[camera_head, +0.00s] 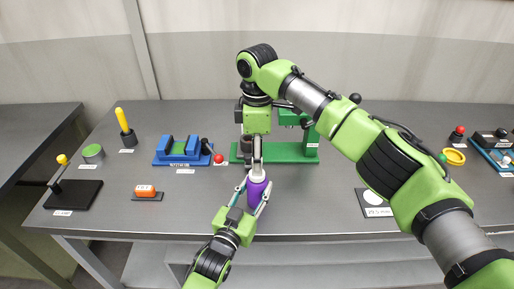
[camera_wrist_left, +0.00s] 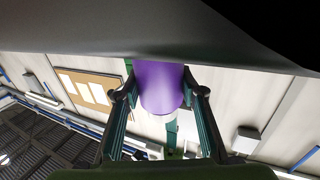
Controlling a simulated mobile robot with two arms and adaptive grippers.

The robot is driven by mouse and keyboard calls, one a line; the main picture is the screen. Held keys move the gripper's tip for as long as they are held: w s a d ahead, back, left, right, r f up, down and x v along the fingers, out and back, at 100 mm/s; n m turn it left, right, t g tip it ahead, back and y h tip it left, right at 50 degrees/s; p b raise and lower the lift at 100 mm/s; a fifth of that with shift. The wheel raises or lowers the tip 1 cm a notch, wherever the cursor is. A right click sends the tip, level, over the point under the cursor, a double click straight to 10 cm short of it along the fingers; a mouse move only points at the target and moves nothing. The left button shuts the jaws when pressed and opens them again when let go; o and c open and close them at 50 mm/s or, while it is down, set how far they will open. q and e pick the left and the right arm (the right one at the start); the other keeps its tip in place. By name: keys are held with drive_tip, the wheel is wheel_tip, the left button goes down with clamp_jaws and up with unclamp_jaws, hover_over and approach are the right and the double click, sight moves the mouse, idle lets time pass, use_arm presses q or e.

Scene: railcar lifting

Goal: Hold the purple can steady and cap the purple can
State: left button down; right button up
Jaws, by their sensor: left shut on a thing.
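The purple can (camera_head: 257,190) stands near the table's front edge. My left gripper (camera_head: 252,196) reaches in from the front and has its fingers shut on the can's sides. The left wrist view also shows the purple can (camera_wrist_left: 160,87) between the two fingers (camera_wrist_left: 161,95). My right gripper (camera_head: 257,168) points down directly above the can, with its fingertips at the can's top. A small pale part shows at the can's top between those fingertips. I cannot tell whether it is the cap or part of the can, nor whether the right fingers hold it.
A green stand (camera_head: 295,153) is just behind the can. A dark labelled plate (camera_head: 373,203) lies right. The table between can and plate is clear.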

drive_tip(key=shift+f, duration=2.25)
drive_tip(key=c, duration=1.1)
drive_tip(key=m, duration=0.4)
drive_tip(key=shift+c, duration=0.2)
drive_tip(key=m, duration=0.4)
drive_tip(key=shift+a+m, duration=0.1)
drive_tip(key=shift+m, duration=0.3)
drive_tip(key=o, duration=1.3)
